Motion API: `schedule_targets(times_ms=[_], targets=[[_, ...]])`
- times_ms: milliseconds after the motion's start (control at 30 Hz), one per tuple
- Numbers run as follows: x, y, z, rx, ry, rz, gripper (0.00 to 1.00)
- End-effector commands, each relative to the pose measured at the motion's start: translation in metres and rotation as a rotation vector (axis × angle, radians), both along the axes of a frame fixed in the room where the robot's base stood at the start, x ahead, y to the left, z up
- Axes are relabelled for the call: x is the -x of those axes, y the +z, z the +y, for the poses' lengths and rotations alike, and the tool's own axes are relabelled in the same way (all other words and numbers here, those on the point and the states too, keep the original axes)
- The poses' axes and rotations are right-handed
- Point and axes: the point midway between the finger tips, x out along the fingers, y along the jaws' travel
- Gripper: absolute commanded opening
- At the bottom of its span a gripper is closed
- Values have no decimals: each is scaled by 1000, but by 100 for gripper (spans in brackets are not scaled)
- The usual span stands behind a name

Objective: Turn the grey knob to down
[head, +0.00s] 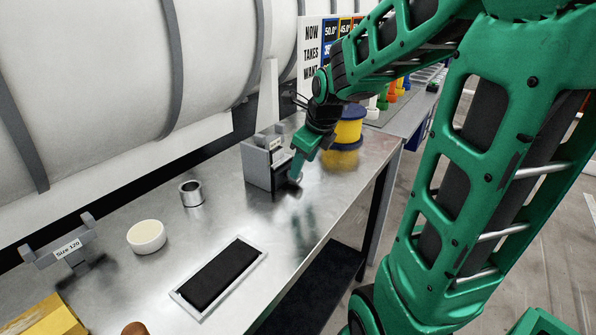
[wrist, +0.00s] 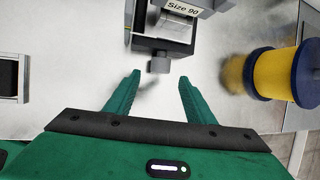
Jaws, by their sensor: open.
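The grey knob (wrist: 159,64) sticks out from the front of a grey box-like fixture (wrist: 181,29) labelled "Size 90" in the wrist view. The fixture also stands on the metal bench in the head view (head: 258,165). My gripper (wrist: 158,78) is open, with its green fingers on either side of the space just in front of the knob. Nothing is between the fingers. In the head view my gripper (head: 296,171) is at the fixture's right side, and the arm hides part of the knob area. I cannot tell the knob's exact turn.
A yellow and blue spool (wrist: 283,73) stands right of the fixture. On the metal bench (head: 220,220) are a metal cup (head: 192,193), a white bowl (head: 146,237), a black pad in a white frame (head: 219,275) and a "Size 120" holder (head: 61,250).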

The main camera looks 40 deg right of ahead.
Motion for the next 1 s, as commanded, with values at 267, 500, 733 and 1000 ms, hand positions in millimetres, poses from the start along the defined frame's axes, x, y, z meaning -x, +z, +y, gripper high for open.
schedule_targets(times_ms=[267, 500, 733, 1000], targets=[[16, 35, 2, 1, -1, -2, 49], [20, 42, 3, 0, 0, 0, 49], [20, 42, 3, 1, 2, 1, 49], [45, 33, 2, 104, 216, 69, 49]])
